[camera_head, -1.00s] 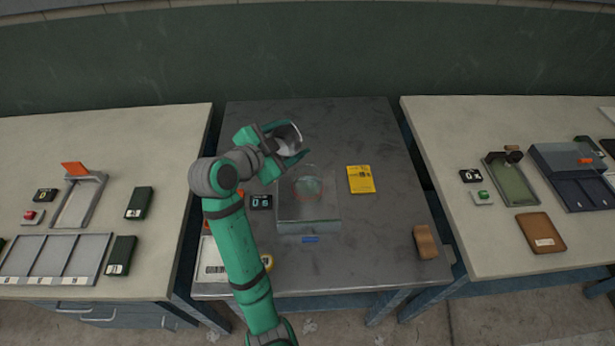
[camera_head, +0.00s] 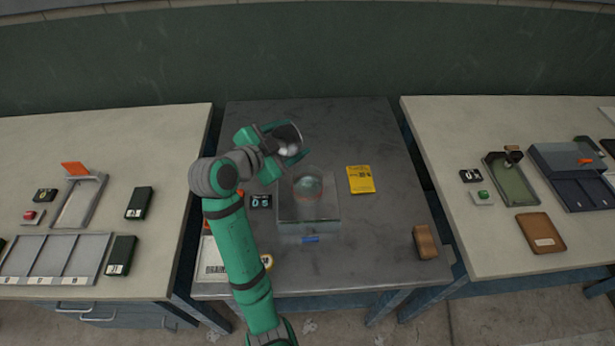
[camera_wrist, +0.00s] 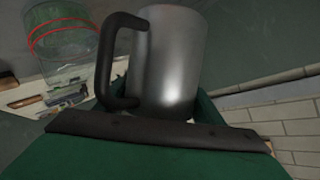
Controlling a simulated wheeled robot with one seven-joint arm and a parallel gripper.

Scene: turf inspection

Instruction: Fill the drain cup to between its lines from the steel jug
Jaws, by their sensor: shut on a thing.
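My gripper (camera_head: 282,146) is shut on the steel jug (camera_head: 288,133), which it holds raised and tilted above the middle table, up and left of the drain cup. The jug's grey body (camera_wrist: 168,60) and black handle fill the middle of the wrist view. The clear drain cup (camera_head: 308,186) stands on a pale square stand (camera_head: 308,213). In the wrist view the cup (camera_wrist: 62,50) shows two red lines at the upper left. I cannot tell the liquid level against the lines, nor see a stream.
A small black display (camera_head: 260,201) sits left of the cup and a yellow card (camera_head: 361,179) right of it. A brown block (camera_head: 426,242) lies near the right edge. A labelled white sheet (camera_head: 214,260) lies at the front left, partly behind my arm.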

